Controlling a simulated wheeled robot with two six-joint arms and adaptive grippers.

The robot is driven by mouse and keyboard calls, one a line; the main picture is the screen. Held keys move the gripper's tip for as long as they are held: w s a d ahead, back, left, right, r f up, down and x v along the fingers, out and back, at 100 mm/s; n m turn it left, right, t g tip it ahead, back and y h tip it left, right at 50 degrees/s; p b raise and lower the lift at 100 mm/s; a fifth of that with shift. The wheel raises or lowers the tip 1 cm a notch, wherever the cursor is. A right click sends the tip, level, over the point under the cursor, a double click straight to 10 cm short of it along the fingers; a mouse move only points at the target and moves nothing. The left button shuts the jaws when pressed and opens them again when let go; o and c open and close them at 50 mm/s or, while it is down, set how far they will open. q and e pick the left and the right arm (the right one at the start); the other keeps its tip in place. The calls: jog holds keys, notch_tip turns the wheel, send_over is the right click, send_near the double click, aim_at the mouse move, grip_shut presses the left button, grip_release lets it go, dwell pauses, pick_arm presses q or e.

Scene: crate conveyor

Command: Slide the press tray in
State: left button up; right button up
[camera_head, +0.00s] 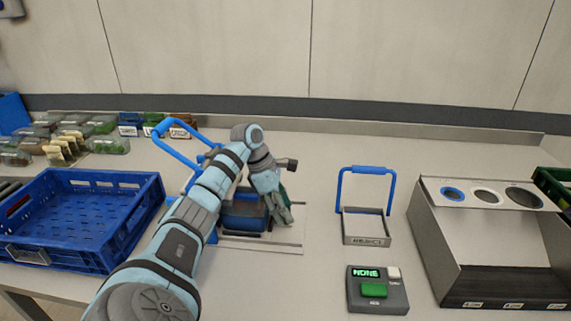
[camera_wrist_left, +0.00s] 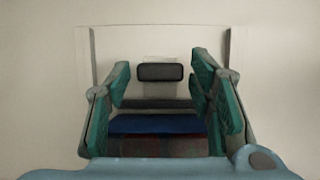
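The press (camera_head: 200,180) stands on the table with a blue frame and a raised blue lever (camera_head: 172,143). Its blue tray (camera_head: 243,222) sits low at the front, partly hidden by my arm. My left gripper (camera_head: 282,213) points down at the right side of the tray. In the left wrist view my left gripper (camera_wrist_left: 160,88) is open, its green pads apart. A dark rounded handle (camera_wrist_left: 160,72) shows between the fingertips, with no contact visible. The blue tray surface (camera_wrist_left: 160,124) lies nearer, between the fingers. My right gripper is not in view.
A blue crate (camera_head: 140,225) stands left of my arm. A small blue-handled basket (camera_head: 366,228), a control box (camera_head: 375,290) and a grey bin unit (camera_head: 435,240) stand to the right. The table between press and basket is clear.

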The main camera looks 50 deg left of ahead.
pick_arm(q)
jog(key=shift+r, duration=0.15)
jog(key=v, duration=0.7)
jog(key=shift+r, duration=0.15)
jog(key=shift+c, duration=0.6)
